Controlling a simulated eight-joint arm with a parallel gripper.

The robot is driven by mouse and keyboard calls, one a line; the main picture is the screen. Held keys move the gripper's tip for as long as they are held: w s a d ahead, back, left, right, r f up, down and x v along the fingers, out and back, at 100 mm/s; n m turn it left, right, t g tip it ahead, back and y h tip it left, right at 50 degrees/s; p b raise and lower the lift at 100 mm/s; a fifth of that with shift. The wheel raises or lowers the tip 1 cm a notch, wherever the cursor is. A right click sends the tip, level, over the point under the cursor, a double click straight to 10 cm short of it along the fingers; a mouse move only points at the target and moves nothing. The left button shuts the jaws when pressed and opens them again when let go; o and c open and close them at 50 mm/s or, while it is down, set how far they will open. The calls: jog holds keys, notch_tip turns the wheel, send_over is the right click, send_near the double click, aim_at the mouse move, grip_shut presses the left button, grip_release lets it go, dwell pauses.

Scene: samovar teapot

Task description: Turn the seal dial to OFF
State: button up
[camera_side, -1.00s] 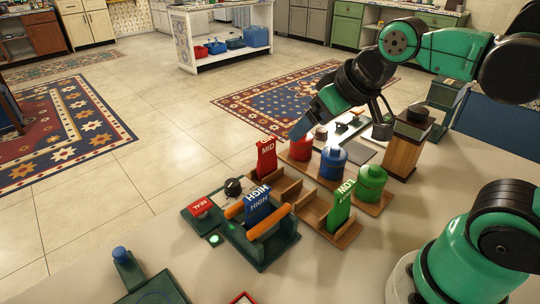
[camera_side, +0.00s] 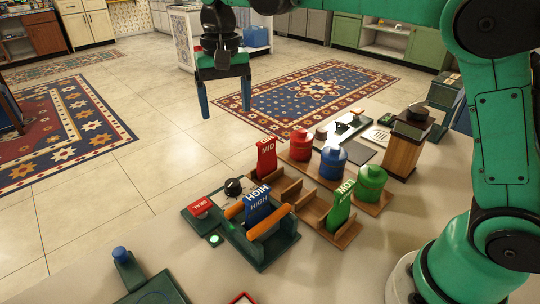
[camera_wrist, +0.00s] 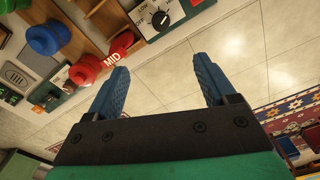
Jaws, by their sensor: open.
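The seal dial (camera_side: 233,187) is a black knob on a light plate, at the back of the green unit with the red SEAL label (camera_side: 201,207). In the wrist view the dial (camera_wrist: 160,19) shows near the top, with OFF printed beside it. Its pointer setting is too small to read surely. My gripper (camera_side: 225,108) points down, open and empty, with blue fingers spread. It is up in the air beyond the dial and clear of it. The gripper's fingers also show in the wrist view (camera_wrist: 160,85), with only floor between them.
A blue HIGH tag (camera_side: 258,207) stands in the green unit in front of the dial. A red MID tag (camera_side: 266,158) and a green LOW tag (camera_side: 340,205) stand in wooden holders. Red (camera_side: 300,146), blue (camera_side: 333,162) and green (camera_side: 371,183) canisters stand to the right.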

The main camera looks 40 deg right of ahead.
aim_at(232, 182)
jog(key=f, duration=1.7)
jog(key=shift+w+a+f, duration=0.15)
jog(key=shift+w+f, duration=0.05)
grip_shut()
